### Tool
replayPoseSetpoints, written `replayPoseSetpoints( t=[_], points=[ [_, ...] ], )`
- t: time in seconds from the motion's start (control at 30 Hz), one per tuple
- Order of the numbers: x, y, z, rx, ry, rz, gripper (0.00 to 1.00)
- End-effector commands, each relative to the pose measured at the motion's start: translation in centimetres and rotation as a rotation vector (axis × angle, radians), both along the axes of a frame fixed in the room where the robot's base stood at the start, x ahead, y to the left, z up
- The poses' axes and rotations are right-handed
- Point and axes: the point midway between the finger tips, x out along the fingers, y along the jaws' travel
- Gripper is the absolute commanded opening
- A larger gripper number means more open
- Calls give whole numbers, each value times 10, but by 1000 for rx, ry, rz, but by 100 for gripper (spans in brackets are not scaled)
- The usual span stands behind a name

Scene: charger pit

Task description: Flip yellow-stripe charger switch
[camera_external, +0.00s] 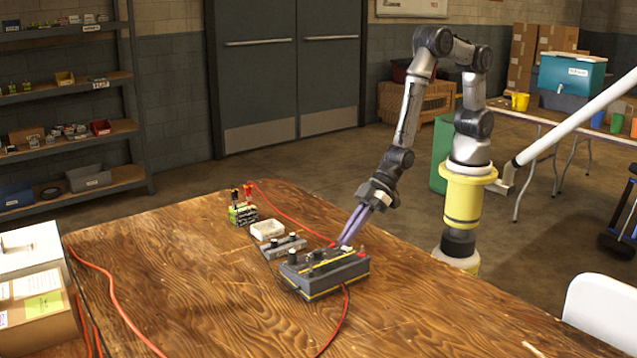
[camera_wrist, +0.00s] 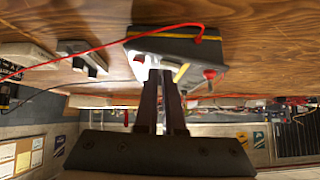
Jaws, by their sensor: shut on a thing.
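The yellow-stripe charger (camera_external: 325,278) is a dark grey box on the wooden table, with a yellow stripe along its top and yellow trim low on its side. It also shows in the wrist view (camera_wrist: 172,45), with a red knob and the yellow stripe near the fingertips. My gripper (camera_external: 345,242) reaches down to the charger's back edge. In the wrist view my gripper (camera_wrist: 161,74) has its two fingers close together at the charger's top. It is shut on what seems to be the charger's switch, which the fingers hide. The switch's position cannot be seen.
A smaller grey switch box (camera_external: 283,247) sits just left of the charger, with a white tray (camera_external: 267,230) behind it. A battery with clamps (camera_external: 242,213) stands further back. Red cables cross the table. Cardboard boxes (camera_external: 35,300) stand at the left. The table's right front is clear.

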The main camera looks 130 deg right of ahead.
Motion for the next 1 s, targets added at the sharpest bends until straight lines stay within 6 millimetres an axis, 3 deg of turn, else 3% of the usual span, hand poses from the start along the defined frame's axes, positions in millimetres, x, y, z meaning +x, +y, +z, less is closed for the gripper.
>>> replayPoseSetpoints(
  t=[0.03, 0.33, 0.7, 0.83, 1.0],
  points=[
    [-8, 1, -11, 0, 31, -2, 0],
    [-8, 15, -9, -1, 34, 6, 0],
    [-10, 16, -8, -1, 38, 9, 0],
    [-8, 15, 4, 0, 31, 5, 0],
    [-2, 12, 41, 1, 7, 1, 0]
  ],
)
